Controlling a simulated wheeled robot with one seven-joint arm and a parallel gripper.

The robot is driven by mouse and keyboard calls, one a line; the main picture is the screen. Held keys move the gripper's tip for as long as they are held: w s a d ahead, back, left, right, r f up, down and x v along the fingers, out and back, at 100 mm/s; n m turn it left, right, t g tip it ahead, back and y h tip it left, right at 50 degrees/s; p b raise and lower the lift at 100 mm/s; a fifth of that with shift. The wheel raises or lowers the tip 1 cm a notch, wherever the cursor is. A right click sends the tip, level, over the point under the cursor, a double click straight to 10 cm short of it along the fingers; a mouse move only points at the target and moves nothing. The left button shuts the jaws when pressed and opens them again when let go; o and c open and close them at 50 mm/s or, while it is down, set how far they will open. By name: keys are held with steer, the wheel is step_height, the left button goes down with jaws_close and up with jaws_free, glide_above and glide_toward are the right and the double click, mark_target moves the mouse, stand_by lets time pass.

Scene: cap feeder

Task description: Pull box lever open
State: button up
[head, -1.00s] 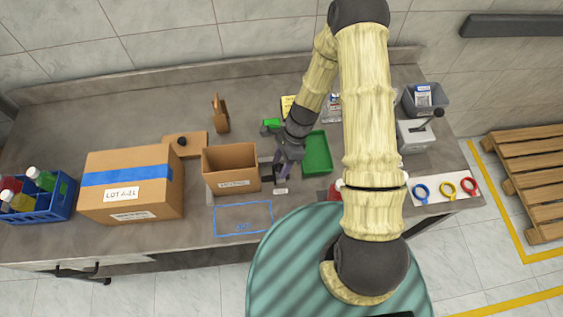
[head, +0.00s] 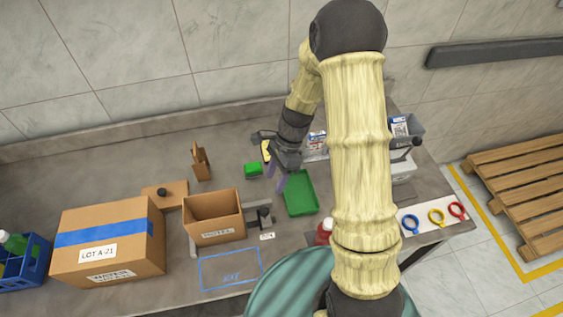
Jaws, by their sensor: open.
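A grey unit (head: 402,170) at the right has a black-knobbed handle (head: 416,143); my arm hides part of this unit.
A large taped carton (head: 110,258) and a blue bottle crate (head: 22,270) stand at left. Coloured rings (head: 436,216) lie at right. The blue-outlined area (head: 231,268) is clear.

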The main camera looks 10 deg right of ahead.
steer(key=v, duration=0.5)
steer(key=shift+d+r+b, duration=0.15)
steer(key=shift+r+b, duration=0.1)
steer(key=shift+b, duration=0.1)
steer(key=s+d+r+n+t+h, duration=0.2)
steer(key=s+r+n+t, duration=0.1)
steer(key=s+n, duration=0.2)
steer(key=s+d+r+n+t+h, duration=0.1)
steer(key=s+d+r+n+t, duration=0.1)
steer(key=n, duration=0.8)
step_height(320, 180, up, 2)
steer(key=s+d, duration=0.1)
steer(key=s, duration=0.2)
steer(key=shift+d+n+t+h, duration=0.3)
steer(key=shift+t+h, duration=0.1)
steer(key=shift+r, duration=0.15)
